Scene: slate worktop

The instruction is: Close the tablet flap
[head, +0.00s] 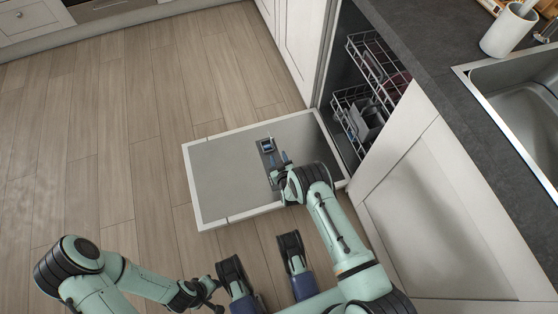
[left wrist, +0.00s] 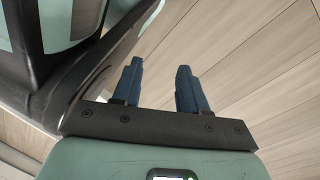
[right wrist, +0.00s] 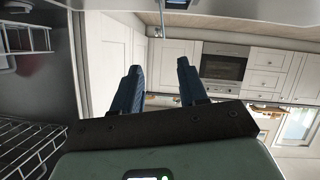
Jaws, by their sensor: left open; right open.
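The dishwasher door (head: 222,180) lies folded down, flat and low over the floor. The tablet dispenser (head: 267,146), a small grey panel with a dark and blue recess, is set into its inner face. It is too small to tell the flap's exact angle. My right gripper (head: 278,163) is open and empty, just in front of the dispenser and above the door; the arm hides part of the panel. In the right wrist view, the dispenser's edge shows at the top, beyond the open right fingers (right wrist: 158,70). My left gripper (left wrist: 160,75) is open and empty over the floor.
Dishwasher racks (head: 366,100) stand inside the open cavity right of the door. A white cabinet panel (head: 430,200) and the worktop (head: 415,45) with a sink (head: 525,105) bound the right side. The wooden floor (head: 110,130) at left is clear.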

